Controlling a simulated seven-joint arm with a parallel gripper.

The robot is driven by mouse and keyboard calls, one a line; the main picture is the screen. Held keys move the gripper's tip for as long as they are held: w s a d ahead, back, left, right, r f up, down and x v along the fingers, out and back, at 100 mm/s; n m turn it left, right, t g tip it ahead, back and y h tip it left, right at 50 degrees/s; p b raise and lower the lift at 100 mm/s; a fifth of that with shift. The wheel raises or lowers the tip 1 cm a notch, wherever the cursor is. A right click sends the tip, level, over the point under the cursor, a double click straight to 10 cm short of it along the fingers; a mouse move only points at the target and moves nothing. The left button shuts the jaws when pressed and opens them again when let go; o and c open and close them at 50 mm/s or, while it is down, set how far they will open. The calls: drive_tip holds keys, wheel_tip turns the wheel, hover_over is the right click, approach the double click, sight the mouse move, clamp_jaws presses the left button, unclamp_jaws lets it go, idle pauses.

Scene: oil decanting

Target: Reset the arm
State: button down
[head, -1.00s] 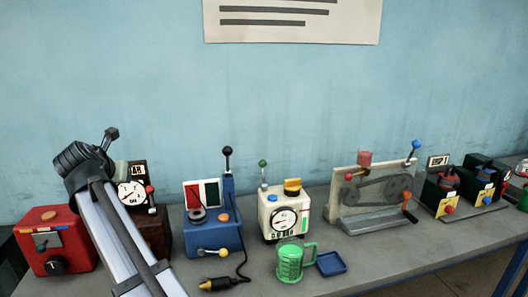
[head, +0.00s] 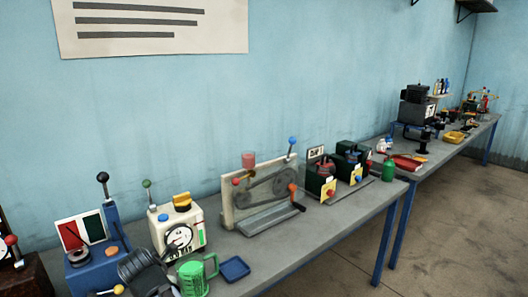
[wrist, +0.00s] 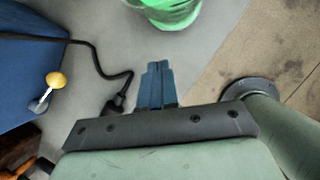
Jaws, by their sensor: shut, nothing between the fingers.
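My gripper (wrist: 157,85) shows in the wrist view with its two blue fingers together and nothing between them. It is above the grey bench, just short of a green mug (wrist: 172,12) at the top edge. The mug shows in the head view (head: 193,280) at the bottom, partly behind a dark part of my arm. The fingertips are hidden from the head view. The blue machine (wrist: 25,85) stands left of my gripper, with a yellow-knobbed lever (wrist: 55,79).
In the head view, a white dial machine (head: 180,232) stands behind the mug and a small blue tray (head: 235,268) lies right of it. A belt machine (head: 265,195) and dark boxes (head: 320,178) stand farther right. A second table (head: 440,150) lies beyond.

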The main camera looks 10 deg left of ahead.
drive_tip(key=s+d+f+m+g+h, duration=0.1)
drive_tip(key=s+d+f+m+g, duration=0.15)
drive_tip(key=d+f+m, duration=0.95)
drive_tip(key=s+d+f+m+g+h, duration=0.15)
drive_tip(key=d+f+m+g, duration=0.3)
drive_tip(key=d+f, duration=1.6)
drive_tip(key=s+d+f+m+g+y, duration=0.1)
drive_tip(key=s+d+f+m+g, duration=0.1)
drive_tip(key=s+d+f+m, duration=0.6)
drive_tip(key=s+d+f+m+g+y, duration=0.1)
drive_tip(key=s+d+f+m+g, duration=0.1)
drive_tip(key=s+d+f+m, duration=0.6)
drive_tip(key=s+d+m, duration=0.1)
drive_tip(key=s+m, duration=0.1)
drive_tip(key=s, duration=0.3)
drive_tip(key=shift+s+d+f+m+g, duration=0.2)
drive_tip(key=shift+s+d+m+g, duration=0.15)
drive_tip(key=shift+d+g, duration=0.05)
